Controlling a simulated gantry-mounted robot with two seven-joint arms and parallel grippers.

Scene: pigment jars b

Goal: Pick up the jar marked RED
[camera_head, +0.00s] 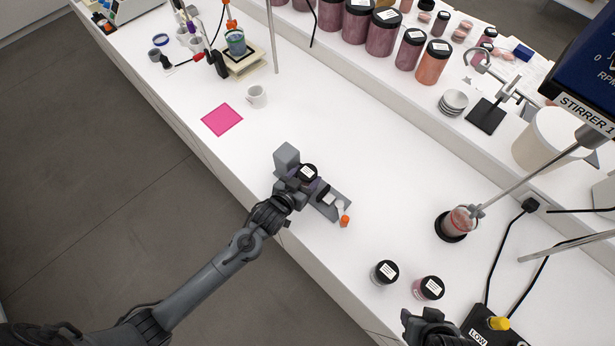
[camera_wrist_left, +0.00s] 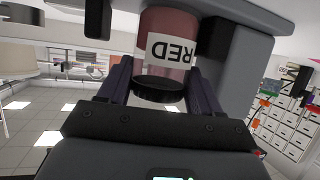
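A jar marked RED (camera_wrist_left: 166,52), with a red body, white label and black lid, is between the fingers of my left gripper (camera_wrist_left: 160,85) in the left wrist view. That picture is upside down, so the lid is the jar's upper end. One finger is close against each side; whether they grip is unclear. In the head view the jar's black lid (camera_head: 308,171) shows at my left gripper (camera_head: 302,186), by a grey stand (camera_head: 331,209). The gripper hides much of the jar. My right gripper (camera_head: 430,324) is partly in view at the bottom edge.
Two black-lidded jars (camera_head: 385,272) (camera_head: 429,288) stand at the front right. An orange-topped item (camera_head: 345,221) is by the stand. A stirrer beaker (camera_head: 459,220) stands right. The middle of the bench is clear.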

